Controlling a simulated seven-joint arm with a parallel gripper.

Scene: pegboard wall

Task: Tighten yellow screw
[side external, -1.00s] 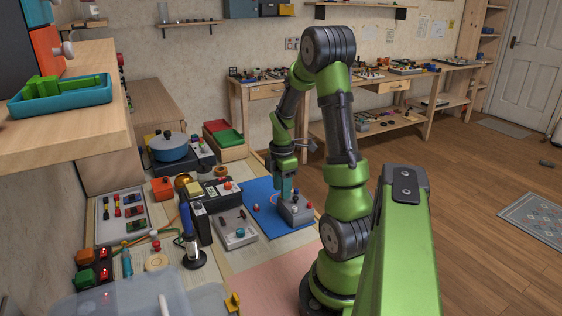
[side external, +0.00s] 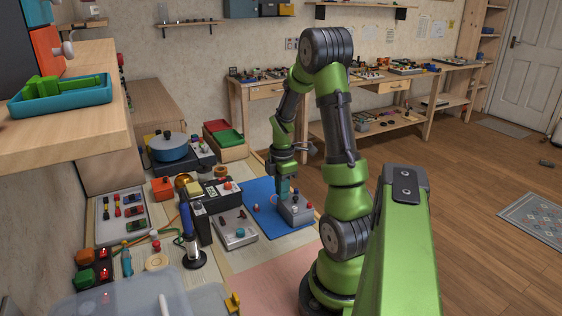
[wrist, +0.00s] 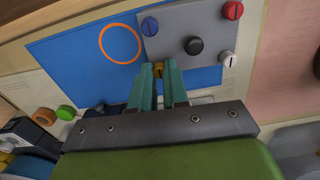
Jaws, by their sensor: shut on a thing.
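The yellow screw (wrist: 158,69) shows between my fingertips in the wrist view, at the near edge of a grey block. Only a small part of it is visible. My gripper (wrist: 160,72) points down at the block and its teal fingers are shut on the screw.
The blue mat (wrist: 70,60) has an orange ring (wrist: 120,43) printed on it. A grey box with knobs (side external: 236,230) stands left of the mat. A soldering-iron-like tool in a stand (side external: 190,240) stands further left. A blue pot (side external: 169,148) is behind.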

